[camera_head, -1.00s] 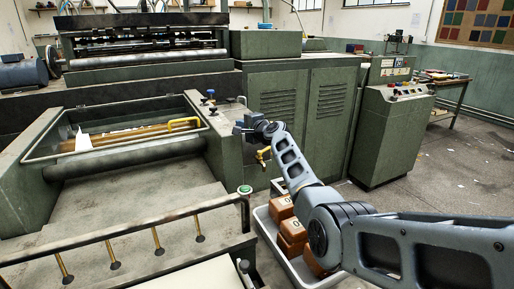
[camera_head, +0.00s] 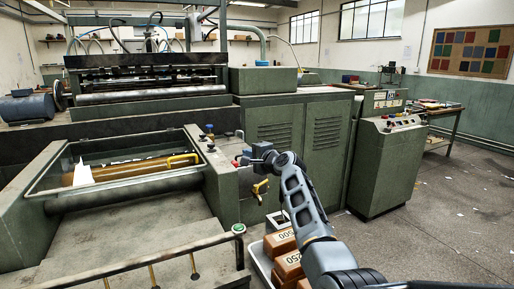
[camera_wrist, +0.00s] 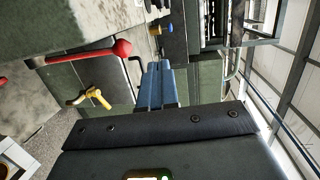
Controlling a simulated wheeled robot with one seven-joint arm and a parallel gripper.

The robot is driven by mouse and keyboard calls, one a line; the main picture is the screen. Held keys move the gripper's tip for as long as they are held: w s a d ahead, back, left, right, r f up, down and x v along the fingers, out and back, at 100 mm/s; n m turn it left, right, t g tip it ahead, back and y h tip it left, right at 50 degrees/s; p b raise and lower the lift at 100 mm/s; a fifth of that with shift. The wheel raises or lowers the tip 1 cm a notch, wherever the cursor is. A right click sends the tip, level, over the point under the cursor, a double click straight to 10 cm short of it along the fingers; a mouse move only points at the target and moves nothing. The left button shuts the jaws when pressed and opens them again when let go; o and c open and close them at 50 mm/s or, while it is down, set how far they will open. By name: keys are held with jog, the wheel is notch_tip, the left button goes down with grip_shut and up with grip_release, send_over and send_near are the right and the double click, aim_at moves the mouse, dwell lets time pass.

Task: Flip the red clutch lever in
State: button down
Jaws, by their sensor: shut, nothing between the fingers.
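The red clutch lever shows in the wrist view as a red ball knob (camera_wrist: 122,48) on a red rod running left along the green machine side. In the head view, a small red part (camera_head: 236,163) shows at the left of my gripper (camera_head: 245,159), on the machine's side panel. In the wrist view, my gripper (camera_wrist: 156,68) has its blue fingers together with nothing between them, right of and below the red knob. A gap shows between fingers and knob in that picture. Whether they touch in depth is hard to tell.
A yellow handle (camera_head: 260,187) sits just below my gripper; it also shows in the wrist view (camera_wrist: 95,97). Blue knobs (camera_head: 210,138) stand on the machine's top edge. A tray (camera_head: 262,262) with brown weights stands below. Open floor lies to the right.

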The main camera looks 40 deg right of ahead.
jog(key=s+r, duration=0.3)
jog(key=s, duration=0.1)
jog(key=shift+s+a, duration=0.1)
jog(key=shift+a, duration=0.15)
dwell(0.4)
